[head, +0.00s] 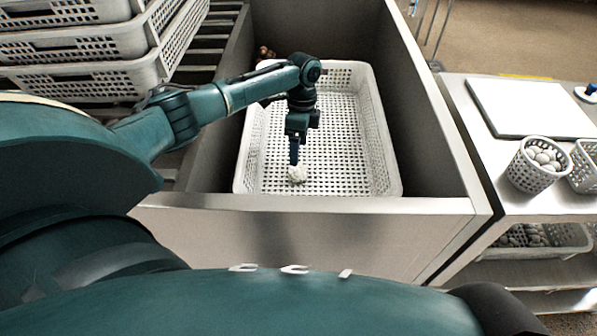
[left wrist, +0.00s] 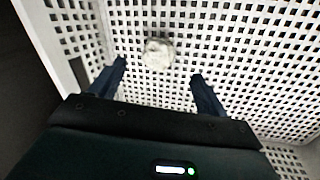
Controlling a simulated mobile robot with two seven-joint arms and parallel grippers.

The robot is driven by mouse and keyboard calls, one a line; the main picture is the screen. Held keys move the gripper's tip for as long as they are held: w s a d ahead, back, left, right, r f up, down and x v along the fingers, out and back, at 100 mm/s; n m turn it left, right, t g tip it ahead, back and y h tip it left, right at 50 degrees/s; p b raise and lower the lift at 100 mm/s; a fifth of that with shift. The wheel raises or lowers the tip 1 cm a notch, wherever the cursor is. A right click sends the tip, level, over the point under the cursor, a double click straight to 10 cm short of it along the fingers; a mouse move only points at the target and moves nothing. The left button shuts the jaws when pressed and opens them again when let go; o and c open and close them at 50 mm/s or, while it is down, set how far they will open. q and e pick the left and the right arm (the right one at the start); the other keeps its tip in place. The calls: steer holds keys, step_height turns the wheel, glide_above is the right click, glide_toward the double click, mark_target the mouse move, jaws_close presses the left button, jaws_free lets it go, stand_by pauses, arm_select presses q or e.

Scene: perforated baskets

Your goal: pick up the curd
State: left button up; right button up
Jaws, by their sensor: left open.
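The curd, a small white lump (head: 297,174), lies on the floor of a white perforated basket (head: 382,165) near its front left. It also shows in the left wrist view (left wrist: 158,54), resting on the perforated floor. My left gripper (head: 295,160) reaches down into the basket, right by the curd in the head view. In the left wrist view its two dark fingers (left wrist: 159,78) are spread apart, with the curd lying beyond the fingertips and between their lines. Nothing is held. My right gripper does not show.
The basket stands in a deep grey bin (head: 420,120) with high walls. Stacked white crates (head: 90,85) are at the left. A side table at right holds a white board (head: 525,105) and a cup of pale round items (head: 535,170). The rest of the basket floor is clear.

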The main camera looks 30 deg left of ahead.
arm_select(q)
steer(key=b+x, duration=0.1)
steer(key=x, duration=0.5)
steer(key=shift+s+f, duration=0.25)
steer(key=shift+f, duration=0.05)
steer(key=shift+c, duration=0.6)
steer(key=c, duration=1)
steer(key=v, duration=0.3)
steer(key=s+p+v, duration=0.1)
steer(key=v, duration=0.2)
steer(key=s+p+v, duration=0.1)
steer(key=v, duration=0.2)
steer(key=shift+w+d+r, duration=0.15)
steer(key=shift+d+r, duration=0.1)
steer(key=shift+r, duration=0.4)
